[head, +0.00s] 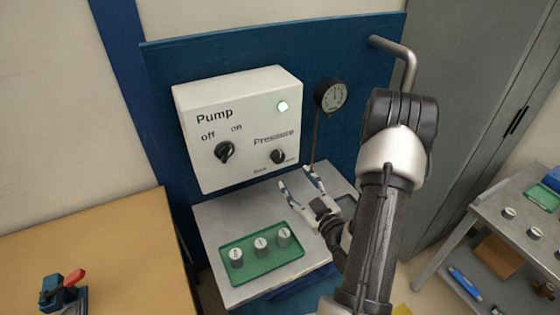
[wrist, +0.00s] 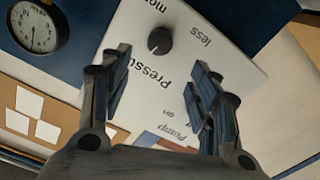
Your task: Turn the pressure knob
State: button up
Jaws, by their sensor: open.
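The pressure knob (head: 278,156) is a small black knob at the lower right of the white pump box (head: 208,173). In the wrist view the knob (wrist: 160,41) appears upside down, beyond and between my fingers. My gripper (head: 298,178) is open and empty, just below and in front of the knob. Its fingers also show in the wrist view (wrist: 157,78), spread apart with a gap to the knob. A round black pressure gauge (head: 332,95) stands right of the box; it also shows in the wrist view (wrist: 36,27). I cannot read its value exactly.
A green tray (head: 262,268) with several white-topped pieces lies on the metal bench below. A bent pipe (head: 408,62) juts from the blue panel.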

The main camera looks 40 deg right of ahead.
aim_at(279, 158)
jog(key=x, duration=1.1)
jog(key=shift+w, duration=0.2)
jog(key=shift+c, duration=0.2)
jog(key=c, duration=1)
jog(key=shift+r+m+b, duration=0.1)
jog(key=shift+m+b, duration=0.55)
jog(key=shift+m, duration=0.05)
jog(key=o, duration=1)
jog(key=shift+o, duration=0.2)
jog(key=v, duration=1.2)
